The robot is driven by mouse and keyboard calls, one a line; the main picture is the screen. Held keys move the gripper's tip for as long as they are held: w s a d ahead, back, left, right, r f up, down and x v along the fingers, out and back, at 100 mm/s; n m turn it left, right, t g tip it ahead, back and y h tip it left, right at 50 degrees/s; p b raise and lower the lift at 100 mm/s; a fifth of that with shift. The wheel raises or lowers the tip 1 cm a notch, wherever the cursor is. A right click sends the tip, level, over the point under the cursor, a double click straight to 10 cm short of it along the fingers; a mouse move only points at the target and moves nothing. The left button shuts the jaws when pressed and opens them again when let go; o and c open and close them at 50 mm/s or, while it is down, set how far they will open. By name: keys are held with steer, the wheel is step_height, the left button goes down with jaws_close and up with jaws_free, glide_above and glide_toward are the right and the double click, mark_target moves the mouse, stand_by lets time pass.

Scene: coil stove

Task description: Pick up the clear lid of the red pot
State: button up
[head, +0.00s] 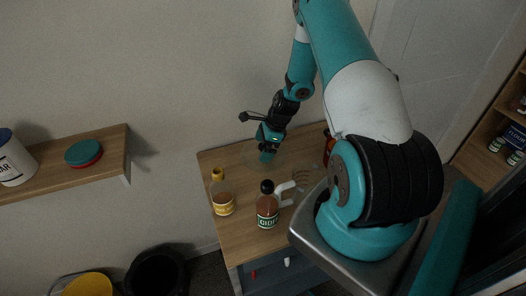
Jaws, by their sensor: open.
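My gripper (267,155) is low over the back of the wooden cabinet top, its teal fingers pointing down; they look open. A faint, clear rounded shape (252,154), perhaps the clear lid, shows just left of the fingers at the back of the top. Its outline is too faint to tell whether the fingers touch it or are around it. I cannot make out a red pot on the cabinet.
On the cabinet top (236,246) stand a yellow-capped bottle (222,198), a dark-capped cider bottle (267,209) and a red bottle (328,149) partly behind my arm. A wall shelf (112,150) at left holds a teal-and-red round container (84,153) and a white jar (14,160).

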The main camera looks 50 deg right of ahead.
steer(key=shift+f, duration=0.15)
steer(key=c, duration=1.3)
steer(key=shift+s+a+f, duration=0.1)
steer(key=shift+c, duration=0.6)
